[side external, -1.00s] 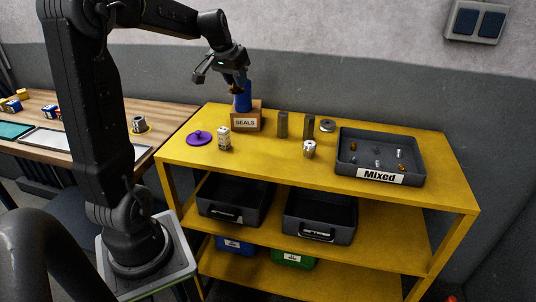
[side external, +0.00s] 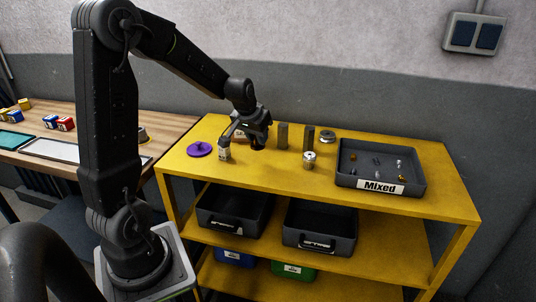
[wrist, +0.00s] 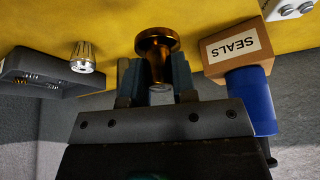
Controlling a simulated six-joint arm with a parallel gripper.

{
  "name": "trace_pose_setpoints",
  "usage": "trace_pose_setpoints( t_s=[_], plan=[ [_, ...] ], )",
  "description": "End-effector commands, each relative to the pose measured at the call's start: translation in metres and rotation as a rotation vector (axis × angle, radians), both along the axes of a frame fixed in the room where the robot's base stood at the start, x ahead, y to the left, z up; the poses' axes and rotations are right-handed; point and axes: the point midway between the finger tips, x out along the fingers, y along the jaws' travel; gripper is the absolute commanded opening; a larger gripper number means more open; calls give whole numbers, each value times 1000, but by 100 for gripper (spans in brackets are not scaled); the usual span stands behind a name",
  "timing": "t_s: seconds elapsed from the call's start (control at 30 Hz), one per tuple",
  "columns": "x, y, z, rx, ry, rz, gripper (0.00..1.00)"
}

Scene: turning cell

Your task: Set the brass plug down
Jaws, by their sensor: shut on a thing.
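The brass plug (wrist: 157,44) shows in the wrist view between the two fingers of my gripper (wrist: 154,68), with its round flanged head against the yellow bench top behind it. My gripper is shut on it. In the side view my gripper (side external: 258,146) is low over the yellow bench top (side external: 262,172), and the plug cannot be made out there. Whether the plug touches the bench top cannot be told.
The SEALS box (wrist: 234,48) and blue cylinder (wrist: 258,98) stand close beside my gripper. Grey blocks (side external: 283,136), a silver collet (side external: 309,160), a purple lid (side external: 199,149) and the Mixed tray (side external: 380,186) are nearby. The front bench strip is clear.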

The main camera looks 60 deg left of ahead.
Motion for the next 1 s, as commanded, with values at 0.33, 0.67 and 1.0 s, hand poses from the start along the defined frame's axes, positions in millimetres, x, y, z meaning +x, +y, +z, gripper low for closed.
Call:
trace_pose_setpoints(
  t_s=[0.33,0.67,1.0],
  plan=[
    [25,-19,-25,-1,1,1,0],
    [25,-18,-58,0,-1,2,0],
    [25,-18,-62,0,-1,1,0]
  ],
)
